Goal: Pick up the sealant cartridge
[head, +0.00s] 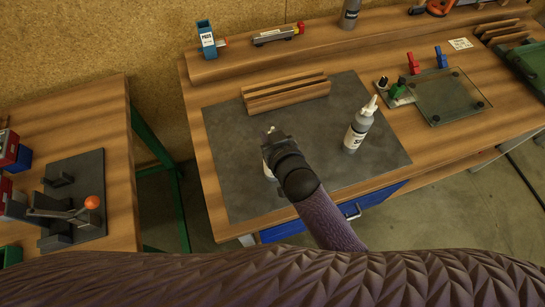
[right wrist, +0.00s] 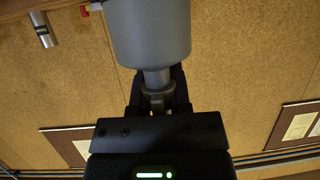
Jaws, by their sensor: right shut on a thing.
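My right gripper (head: 270,133) is above the dark mat, in front of the wooden strips. In the right wrist view (right wrist: 158,95) its fingers are shut on the narrow neck of a grey cylinder, which looks like the sealant cartridge (right wrist: 150,30). Its wider body extends beyond the fingers and out of the picture. In the head view my wrist hides most of it; only a pale part shows at the left. My left gripper is out of view.
The dark mat (head: 225,180) lies on the wooden bench. Grooved wooden strips (head: 285,93) lie behind my gripper. Another grey bottle (head: 350,14) stands on the back shelf. The mat's front left is clear.

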